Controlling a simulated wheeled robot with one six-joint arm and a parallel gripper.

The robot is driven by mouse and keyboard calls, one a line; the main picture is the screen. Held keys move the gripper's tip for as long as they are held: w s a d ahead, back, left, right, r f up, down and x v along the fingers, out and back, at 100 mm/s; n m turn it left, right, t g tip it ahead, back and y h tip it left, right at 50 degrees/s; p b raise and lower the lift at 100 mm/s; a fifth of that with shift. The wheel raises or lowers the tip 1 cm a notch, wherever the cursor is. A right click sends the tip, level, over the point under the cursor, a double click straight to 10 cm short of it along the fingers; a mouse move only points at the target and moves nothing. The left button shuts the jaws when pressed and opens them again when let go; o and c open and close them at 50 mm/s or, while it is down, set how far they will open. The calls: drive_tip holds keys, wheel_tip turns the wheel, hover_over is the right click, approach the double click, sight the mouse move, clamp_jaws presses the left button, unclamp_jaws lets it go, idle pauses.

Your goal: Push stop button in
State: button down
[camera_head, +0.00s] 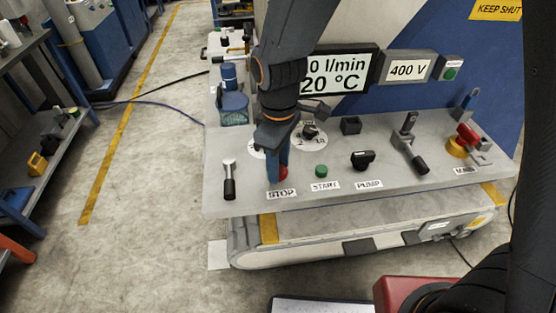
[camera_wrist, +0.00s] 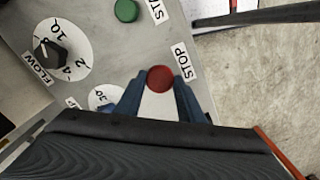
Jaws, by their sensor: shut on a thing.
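The red stop button (camera_head: 284,173) sits on the grey control panel just behind the STOP label (camera_head: 281,194). In the wrist view the round red button (camera_wrist: 160,78) lies between the two blue fingertips. My gripper (camera_head: 277,174) points down over the panel at the button, and its fingers hide part of it in the head view. In the wrist view my gripper (camera_wrist: 160,86) is shut on the button, one finger on each side. How far the button stands out of the panel cannot be told.
The green start button (camera_head: 321,171) and black pump knob (camera_head: 363,159) are to the right. A lever (camera_head: 229,179) stands to the left. The flow dial (camera_head: 309,133) is behind. A red and yellow main switch (camera_head: 463,141) is at the far right.

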drive_tip(key=c, duration=1.2)
unclamp_jaws()
drive_tip(key=shift+r+b, duration=0.7)
drive_tip(key=shift+r, duration=3.2)
drive_tip(key=shift+d, duration=0.1)
drive_tip(key=d+m, duration=0.2)
drive_tip(key=d, duration=0.1)
drive_tip(key=d+f+m, duration=0.1)
drive_tip(key=d+m, duration=0.1)
drive_tip(key=d, duration=0.2)
drive_tip(key=w+d+m, duration=0.1)
drive_tip(key=d+m, duration=0.1)
drive_tip(key=d, duration=0.2)
drive_tip(key=shift+f+t, duration=0.3)
drive_tip(key=s+d+m, duration=0.1)
drive_tip(key=d+m, duration=0.1)
drive_tip(key=d, duration=0.2)
drive_tip(key=s+d+f+m, duration=0.1)
drive_tip(key=d+m, duration=0.2)
drive_tip(key=d, duration=0.1)
drive_tip(key=s+d+f+m, duration=0.1)
drive_tip(key=d+m, duration=0.2)
drive_tip(key=d, duration=0.1)
drive_tip(key=shift+d+t, duration=0.25)
drive_tip(key=shift+t, duration=0.15)
